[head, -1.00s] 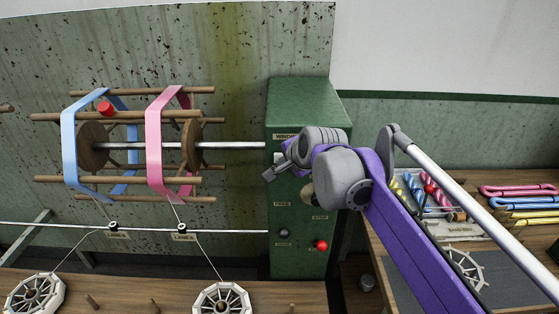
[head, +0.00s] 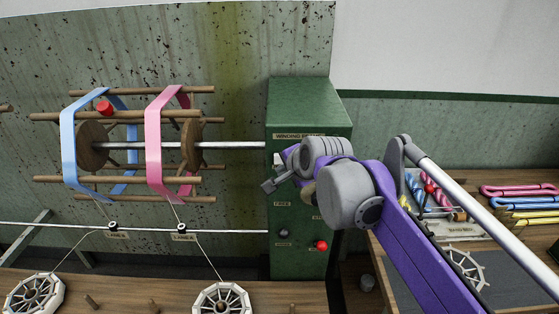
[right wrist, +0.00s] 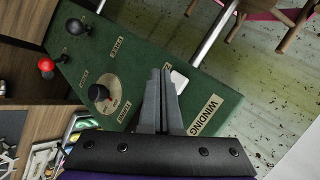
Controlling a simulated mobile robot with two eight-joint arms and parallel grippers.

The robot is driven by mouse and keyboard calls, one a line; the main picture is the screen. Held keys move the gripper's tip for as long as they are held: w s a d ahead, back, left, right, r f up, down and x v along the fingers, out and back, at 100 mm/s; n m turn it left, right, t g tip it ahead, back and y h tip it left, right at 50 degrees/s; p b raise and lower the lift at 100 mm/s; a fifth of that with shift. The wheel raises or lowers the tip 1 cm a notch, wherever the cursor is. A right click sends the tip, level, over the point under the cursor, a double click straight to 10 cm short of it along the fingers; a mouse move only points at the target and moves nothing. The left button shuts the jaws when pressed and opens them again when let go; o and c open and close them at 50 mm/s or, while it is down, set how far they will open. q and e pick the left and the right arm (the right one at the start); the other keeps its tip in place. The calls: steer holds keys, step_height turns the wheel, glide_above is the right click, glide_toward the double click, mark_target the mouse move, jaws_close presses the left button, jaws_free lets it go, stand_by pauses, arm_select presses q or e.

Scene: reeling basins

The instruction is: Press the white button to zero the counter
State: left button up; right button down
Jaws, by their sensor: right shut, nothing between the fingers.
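The green winding box (head: 300,95) stands at the middle of the head view. A small white piece (right wrist: 181,80), apparently the white button, shows on its panel just beside my right fingertips in the right wrist view. It is partly hidden by the fingers; a sliver of white (head: 277,159) shows above the gripper in the head view. My right gripper (head: 268,185) is shut and empty in front of the panel; its fingers also show in the right wrist view (right wrist: 161,74). I cannot tell whether they touch the panel. No counter digits are readable. My left gripper is not in view.
A black knob on a dial (right wrist: 98,92), a dark ball knob (right wrist: 75,27) and a red knob (right wrist: 47,66) sit on the same panel. A reel with blue and pink bands (head: 165,145) turns on a shaft at left. Coloured skeins (head: 520,192) lie at right.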

steer(key=shift+s, duration=1.75)
steer(key=s+d+f+n+g+h, duration=0.1)
steer(key=s+d+f+n+h, duration=0.1)
steer(key=s+d+f+n, duration=0.3)
steer(key=s+d+f+n+g+h, duration=0.1)
steer(key=s+d+f+n, duration=0.5)
steer(key=s+d+f, duration=0.6)
steer(key=s+f+g, duration=0.1)
steer(key=s+f, duration=0.6)
steer(key=shift+s+h, duration=0.4)
stand_by(0.4)
